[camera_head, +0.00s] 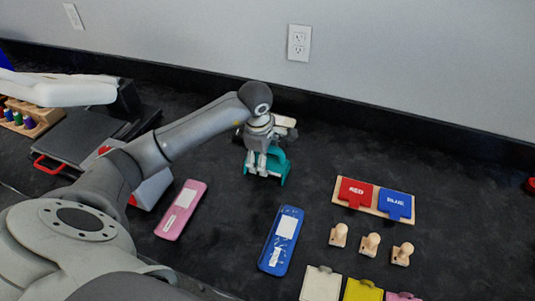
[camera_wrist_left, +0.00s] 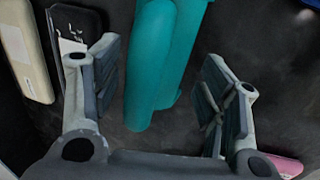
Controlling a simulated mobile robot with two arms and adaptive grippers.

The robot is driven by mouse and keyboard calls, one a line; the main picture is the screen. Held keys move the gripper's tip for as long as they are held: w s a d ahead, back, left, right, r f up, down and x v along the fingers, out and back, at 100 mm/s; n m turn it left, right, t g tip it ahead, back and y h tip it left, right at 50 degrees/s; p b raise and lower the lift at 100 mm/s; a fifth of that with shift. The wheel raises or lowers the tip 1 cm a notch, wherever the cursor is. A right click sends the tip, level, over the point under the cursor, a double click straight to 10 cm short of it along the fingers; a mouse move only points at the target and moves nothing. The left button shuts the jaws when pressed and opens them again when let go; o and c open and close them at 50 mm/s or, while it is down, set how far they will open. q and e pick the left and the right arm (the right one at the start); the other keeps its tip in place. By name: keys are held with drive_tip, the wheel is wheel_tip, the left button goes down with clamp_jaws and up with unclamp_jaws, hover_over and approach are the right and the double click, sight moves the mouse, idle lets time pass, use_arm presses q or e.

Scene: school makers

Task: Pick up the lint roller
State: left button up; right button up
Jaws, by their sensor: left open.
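A teal object with a rounded, elongated body (camera_head: 279,167) stands on the dark counter under my left gripper (camera_head: 262,166). It is partly hidden by the gripper in the head view, and I cannot tell for certain that it is the lint roller. In the left wrist view the teal object (camera_wrist_left: 152,65) lies between the two spread fingers of my left gripper (camera_wrist_left: 162,60), with a gap on both sides. My left gripper is open and empty. My right gripper is not in view.
A pink case (camera_head: 180,210) and a blue case (camera_head: 281,240) lie in front. At the right are a board with red and blue tiles (camera_head: 374,198), several wooden knobs (camera_head: 370,245) and coloured cards (camera_head: 362,291). A machine with a red handle (camera_head: 48,163) stands left. The wall is behind.

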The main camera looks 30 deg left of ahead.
use_arm(q)
drive_tip(key=shift+w+f, duration=0.2)
drive_tip(key=shift+f, duration=0.7)
drive_tip(key=shift+c, duration=0.3)
drive_tip(key=c, duration=1.2)
drive_tip(key=shift+r, duration=0.2)
